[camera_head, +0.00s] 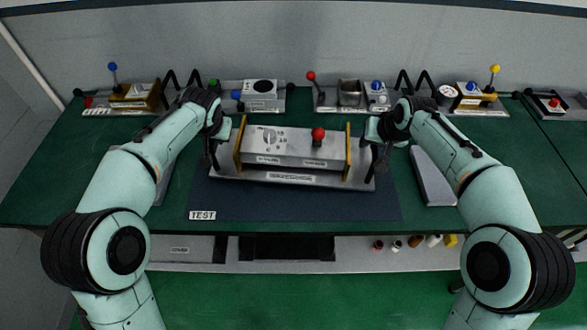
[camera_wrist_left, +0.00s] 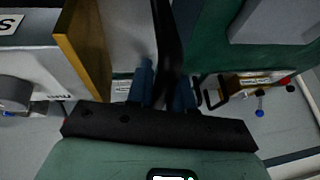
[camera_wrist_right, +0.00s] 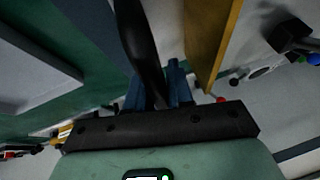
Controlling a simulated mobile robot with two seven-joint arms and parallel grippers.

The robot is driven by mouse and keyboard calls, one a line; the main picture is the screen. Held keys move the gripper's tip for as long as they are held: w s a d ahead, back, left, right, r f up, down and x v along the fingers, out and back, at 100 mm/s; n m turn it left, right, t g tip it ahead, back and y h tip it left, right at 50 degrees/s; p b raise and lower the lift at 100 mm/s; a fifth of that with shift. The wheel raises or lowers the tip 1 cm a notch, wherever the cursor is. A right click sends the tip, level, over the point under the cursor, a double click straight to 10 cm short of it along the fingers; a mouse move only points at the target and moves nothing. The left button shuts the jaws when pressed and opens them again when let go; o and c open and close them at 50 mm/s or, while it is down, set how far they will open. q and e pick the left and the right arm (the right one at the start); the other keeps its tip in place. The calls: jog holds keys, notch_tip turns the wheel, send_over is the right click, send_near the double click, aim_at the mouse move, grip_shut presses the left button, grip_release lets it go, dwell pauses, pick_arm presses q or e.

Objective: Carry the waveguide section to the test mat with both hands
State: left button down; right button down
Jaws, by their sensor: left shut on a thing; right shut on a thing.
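The waveguide section (camera_head: 290,148) is a grey metal box on a plate, with yellow end flanges and a red ball knob. It is over the dark test mat (camera_head: 300,207), which carries a TEST label at its front left. I cannot tell whether it touches the mat. My left gripper (camera_head: 213,150) is shut on its left end, and my right gripper (camera_head: 379,157) is shut on its right end. In the left wrist view the fingers (camera_wrist_left: 163,88) close around a dark handle beside a yellow flange. The right wrist view shows the fingers (camera_wrist_right: 156,88) likewise. The fingertips are partly hidden.
Several units with coloured knobs stand along the back of the green bench, including one with a grey box (camera_head: 261,95) and one with a red lever (camera_head: 350,95). A grey slab (camera_head: 433,177) lies right of the mat. The mat's front strip is clear.

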aim_at(220, 150)
pick_arm(q)
jog(key=shift+w, duration=0.1)
pick_arm(e)
jog(key=shift+w, duration=0.1)
